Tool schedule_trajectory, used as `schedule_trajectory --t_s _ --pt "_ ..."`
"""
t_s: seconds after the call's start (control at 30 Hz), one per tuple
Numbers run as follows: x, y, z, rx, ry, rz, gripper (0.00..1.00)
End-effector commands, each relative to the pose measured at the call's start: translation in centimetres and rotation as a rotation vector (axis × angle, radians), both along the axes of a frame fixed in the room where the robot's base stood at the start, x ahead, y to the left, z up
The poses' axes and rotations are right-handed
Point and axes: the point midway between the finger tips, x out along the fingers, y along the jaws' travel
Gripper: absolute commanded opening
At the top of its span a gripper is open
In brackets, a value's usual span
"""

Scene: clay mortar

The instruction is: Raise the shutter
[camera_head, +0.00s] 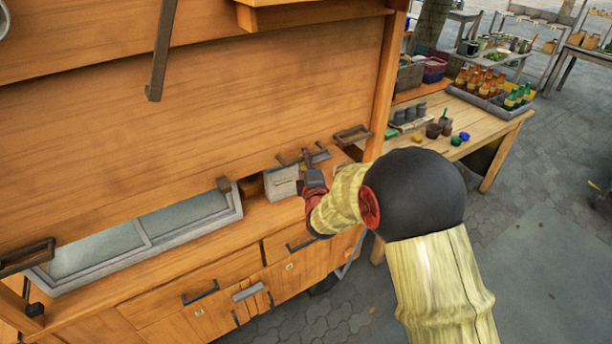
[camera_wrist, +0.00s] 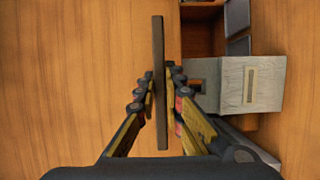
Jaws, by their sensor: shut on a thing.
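The shutter (camera_head: 200,110) is a wide orange-brown wooden panel, and it also fills the left of the wrist view (camera_wrist: 60,80). Its lower edge stands above the counter, with a gap beneath. A dark handle bar (camera_wrist: 159,50) projects from the panel near its lower right part. My gripper (camera_wrist: 161,85) has its fingers on both sides of this bar and is shut on it. In the head view my gripper (camera_head: 308,168) is at the lower right of the shutter, partly hidden by its own wrist.
Below the gap is a wooden counter (camera_head: 265,236) with a metal-framed glass tray (camera_head: 150,228) and a grey box (camera_head: 281,182). Drawers with handles line its front. Dark brackets (camera_head: 351,134) sit at the panel's corners. A side table (camera_head: 478,123) with bottles stands right; paved floor is open nearby.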

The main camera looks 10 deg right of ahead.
Motion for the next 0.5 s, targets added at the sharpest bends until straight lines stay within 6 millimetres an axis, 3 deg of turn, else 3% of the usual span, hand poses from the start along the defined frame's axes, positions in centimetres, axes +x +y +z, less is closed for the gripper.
schedule_trajectory --t_s 0.03,0.5 --pt "0.1 0.0 3.5 0.0 -0.019 -0.001 0.0" --pt "0.1 0.0 20.4 0.0 -0.021 0.0 0.0"
